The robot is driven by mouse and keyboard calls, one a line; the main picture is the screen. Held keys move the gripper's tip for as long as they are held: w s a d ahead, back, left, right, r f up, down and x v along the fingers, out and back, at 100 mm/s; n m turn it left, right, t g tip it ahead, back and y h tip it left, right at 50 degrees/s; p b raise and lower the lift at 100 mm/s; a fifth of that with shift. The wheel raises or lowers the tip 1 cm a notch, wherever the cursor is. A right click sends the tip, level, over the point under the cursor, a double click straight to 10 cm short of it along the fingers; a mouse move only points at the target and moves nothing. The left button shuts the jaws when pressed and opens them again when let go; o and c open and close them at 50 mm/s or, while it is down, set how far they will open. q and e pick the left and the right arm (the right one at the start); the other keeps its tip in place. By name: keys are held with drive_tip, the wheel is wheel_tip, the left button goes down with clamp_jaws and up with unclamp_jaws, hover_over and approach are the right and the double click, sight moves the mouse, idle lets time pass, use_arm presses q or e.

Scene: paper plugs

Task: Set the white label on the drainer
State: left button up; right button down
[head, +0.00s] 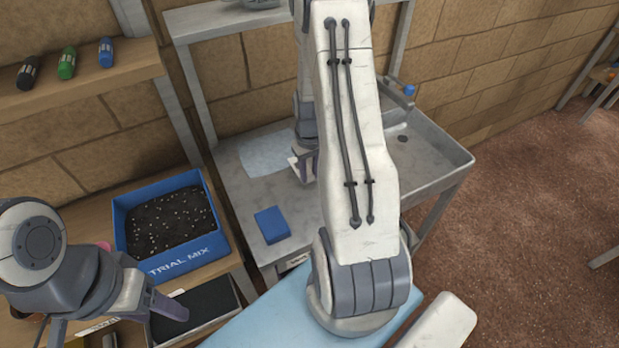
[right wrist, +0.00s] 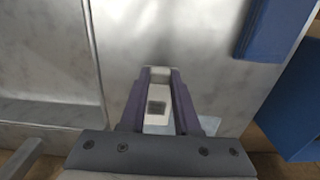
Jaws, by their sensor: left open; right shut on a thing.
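The white label (right wrist: 158,94) is held between the fingers of my right gripper (right wrist: 158,88) in the right wrist view; it has a dark square on it. In the head view my right gripper (head: 304,168) is over the flat metal drainer (head: 238,190), left of the sink basin, with a small white edge of the label (head: 293,162) showing. I cannot tell whether the label touches the metal. My left gripper (head: 168,308) is open at the lower left, over the black tray (head: 208,303).
A pale sheet (head: 262,153) lies at the back of the drainer, and a blue block (head: 272,225) sits at its front. The sink basin (head: 425,160) is to the right. A blue crate of soil (head: 180,258) stands left. A shelf (head: 75,82) holds three small bottles.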

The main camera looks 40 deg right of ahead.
wheel_tip(320, 180, down, 3)
drive_tip(key=shift+f+p, duration=0.1)
drive_tip(key=shift+p, duration=0.2)
drive_tip(key=shift+f, duration=0.2)
drive_tip(key=c, duration=0.6)
unclamp_jaws()
